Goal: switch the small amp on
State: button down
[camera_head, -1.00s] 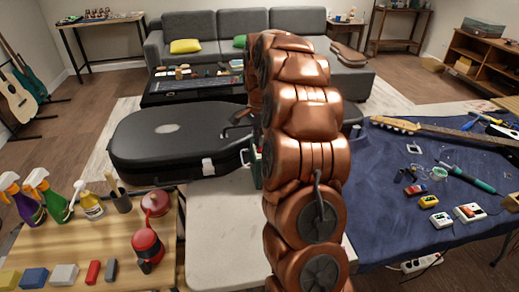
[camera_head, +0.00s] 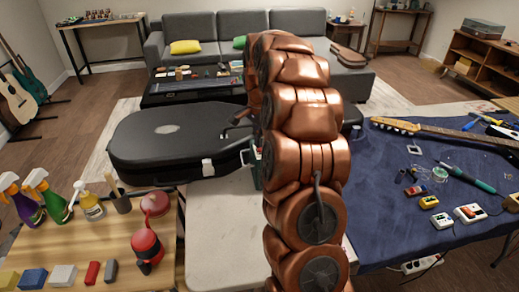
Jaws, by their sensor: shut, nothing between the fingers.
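A small green box-like thing (camera_head: 258,168) stands on the pale table, mostly hidden behind my copper arm. It may be the small amp, but I cannot tell, and no switch on it shows. My gripper (camera_head: 229,132) shows as a small dark shape at the left edge of the arm, over the right end of the black guitar case. It looks shut and empty. It is above and left of the green thing in the picture, apart from it as far as I can see.
The black guitar case (camera_head: 175,140) lies behind the pale table (camera_head: 215,225). A wooden table (camera_head: 85,250) with spray bottles is at left. A blue-covered bench (camera_head: 390,215) with a guitar neck, pedals and tools is at right. My arm blocks the middle.

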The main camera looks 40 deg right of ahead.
jog(key=shift+r+p, duration=0.45)
jog(key=shift+r, duration=2.65)
